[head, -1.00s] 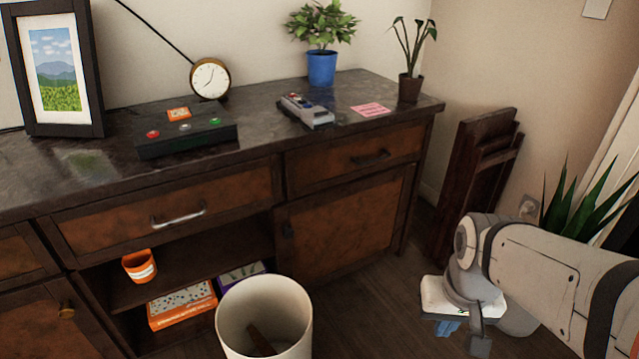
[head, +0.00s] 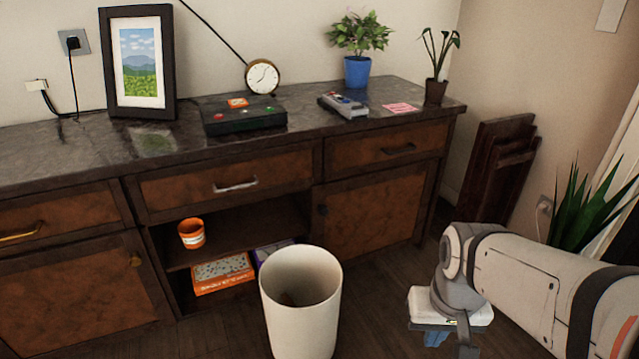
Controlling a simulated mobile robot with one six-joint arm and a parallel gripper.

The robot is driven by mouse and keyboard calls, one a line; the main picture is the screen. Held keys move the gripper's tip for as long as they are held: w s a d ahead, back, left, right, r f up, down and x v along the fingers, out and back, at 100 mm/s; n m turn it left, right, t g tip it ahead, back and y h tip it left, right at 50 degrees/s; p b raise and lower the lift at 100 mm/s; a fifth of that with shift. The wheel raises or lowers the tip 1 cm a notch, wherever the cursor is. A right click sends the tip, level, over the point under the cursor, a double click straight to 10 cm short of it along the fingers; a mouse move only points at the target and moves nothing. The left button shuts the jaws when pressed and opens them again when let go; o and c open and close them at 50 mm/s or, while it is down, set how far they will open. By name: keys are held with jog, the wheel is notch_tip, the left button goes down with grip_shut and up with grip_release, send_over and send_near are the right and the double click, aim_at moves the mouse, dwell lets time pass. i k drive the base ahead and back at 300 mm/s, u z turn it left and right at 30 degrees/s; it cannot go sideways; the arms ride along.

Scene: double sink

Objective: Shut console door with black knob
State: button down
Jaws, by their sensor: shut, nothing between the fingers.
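The console (head: 225,172) is a long dark wood cabinet with a stone-like top. Its right-hand door (head: 372,215) is a brown panel under the right drawer, with a small black knob (head: 323,210) near its upper left edge. This door looks about flush with the front; a small gap cannot be ruled out. My gripper (head: 435,338) is at the lower right, in front of the door and to its right, apart from it. It points down, shut and empty, with its blue fingertips mostly hidden beneath its pale body.
A white bin (head: 300,315) stands before the open middle shelves, left of the door. The left door (head: 85,300) has a brass-coloured knob. Folded dark wood (head: 497,170) leans on the wall right of the console; a spiky plant (head: 585,215) stands behind my arm. Some floor before the door is clear.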

aim_at(359, 218)
jog(key=u, duration=0.6)
jog(key=i, duration=1)
